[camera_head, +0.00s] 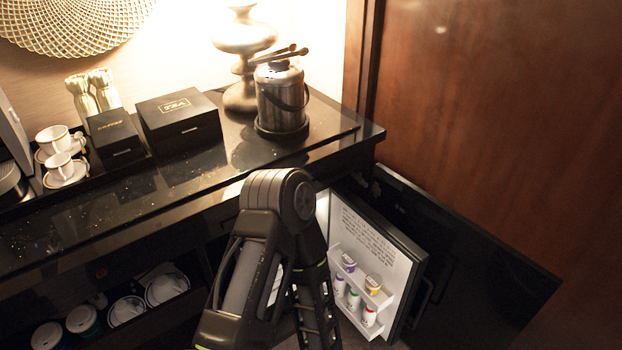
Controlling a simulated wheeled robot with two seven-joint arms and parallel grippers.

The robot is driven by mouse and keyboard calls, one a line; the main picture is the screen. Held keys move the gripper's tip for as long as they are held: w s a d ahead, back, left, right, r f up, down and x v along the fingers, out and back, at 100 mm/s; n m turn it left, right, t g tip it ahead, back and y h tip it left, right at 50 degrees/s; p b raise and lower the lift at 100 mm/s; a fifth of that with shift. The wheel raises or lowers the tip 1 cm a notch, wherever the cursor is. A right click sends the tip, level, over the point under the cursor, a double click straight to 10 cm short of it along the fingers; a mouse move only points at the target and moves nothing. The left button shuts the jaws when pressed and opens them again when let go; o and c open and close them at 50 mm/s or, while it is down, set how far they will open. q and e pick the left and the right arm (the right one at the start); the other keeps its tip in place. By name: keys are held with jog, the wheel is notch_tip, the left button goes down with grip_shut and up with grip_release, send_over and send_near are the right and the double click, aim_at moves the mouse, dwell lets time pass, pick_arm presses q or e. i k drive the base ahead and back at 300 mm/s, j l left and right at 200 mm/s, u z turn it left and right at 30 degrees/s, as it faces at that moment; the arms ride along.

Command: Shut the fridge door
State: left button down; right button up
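The fridge door (413,273) stands open below the right end of the counter. Its white inner side faces left and carries a printed text panel and door shelves with several small bottles and tubs. The fridge's inside is mostly hidden behind one of my arms, which bends in the middle of the view and reaches down just left of the door. I cannot tell whether this arm touches the door. Neither of my grippers shows in the view.
A black counter (110,212) bears a metal ice bucket (281,97), a tea box (178,118), cups and a lamp. An open dark cabinet door (470,262) stands right of the fridge door, near the wooden wall. An open compartment at lower left holds cups.

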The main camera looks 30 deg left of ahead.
aim_at(382, 249)
jog(key=j+u, duration=0.2)
jog(key=u, duration=0.25)
jog(key=j+u, duration=0.2)
jog(key=u, duration=0.2)
jog(key=j+u, duration=0.2)
jog(key=u, duration=0.25)
